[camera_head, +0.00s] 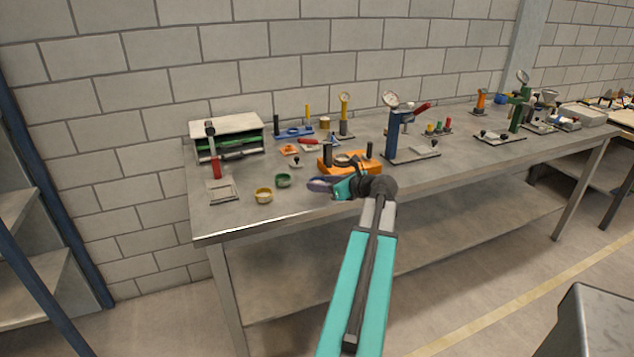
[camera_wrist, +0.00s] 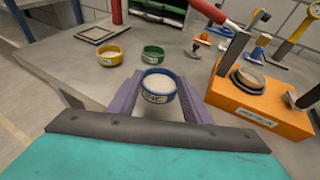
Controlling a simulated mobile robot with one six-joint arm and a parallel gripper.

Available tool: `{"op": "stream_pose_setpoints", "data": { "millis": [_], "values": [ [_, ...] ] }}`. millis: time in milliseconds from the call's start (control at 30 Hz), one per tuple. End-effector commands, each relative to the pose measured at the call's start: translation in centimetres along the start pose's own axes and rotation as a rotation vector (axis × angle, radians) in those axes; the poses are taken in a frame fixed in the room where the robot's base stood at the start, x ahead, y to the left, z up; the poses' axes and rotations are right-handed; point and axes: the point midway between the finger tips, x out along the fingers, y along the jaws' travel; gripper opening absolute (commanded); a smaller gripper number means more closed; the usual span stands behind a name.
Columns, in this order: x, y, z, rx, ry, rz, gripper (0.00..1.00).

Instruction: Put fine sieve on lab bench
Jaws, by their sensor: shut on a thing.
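The fine sieve is a small blue ring with a pale mesh and a label on its wall (camera_wrist: 158,97). It sits between the purple fingers of my gripper (camera_wrist: 160,80), which is shut on it. In the head view my gripper (camera_head: 319,185) is over the front edge area of the lab bench (camera_head: 330,203), and the fingers largely hide the sieve there. The sieve looks level. I cannot tell whether its underside touches the bench top.
A yellow ring (camera_head: 264,196) and a green ring (camera_head: 283,181) stand left of my gripper. An orange fixture (camera_wrist: 258,102) is close on its right. A red-handled tool on a stand (camera_head: 214,165) is further left. Bare bench lies around the rings.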

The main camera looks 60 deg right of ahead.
Motion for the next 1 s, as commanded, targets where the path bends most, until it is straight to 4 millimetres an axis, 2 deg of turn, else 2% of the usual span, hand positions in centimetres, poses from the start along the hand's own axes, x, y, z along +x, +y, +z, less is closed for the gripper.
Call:
{"op": "stream_pose_setpoints", "data": {
  "millis": [500,700,1000],
  "values": [
    [5.2,-3.4,1.4,0.0,0.0,0.001,0.22],
    [6.1,-3.8,1.5,0.0,0.0,0.0,0.22],
    [6.0,-3.9,1.5,0.001,0.0,-0.001,0.22]
  ]
}}
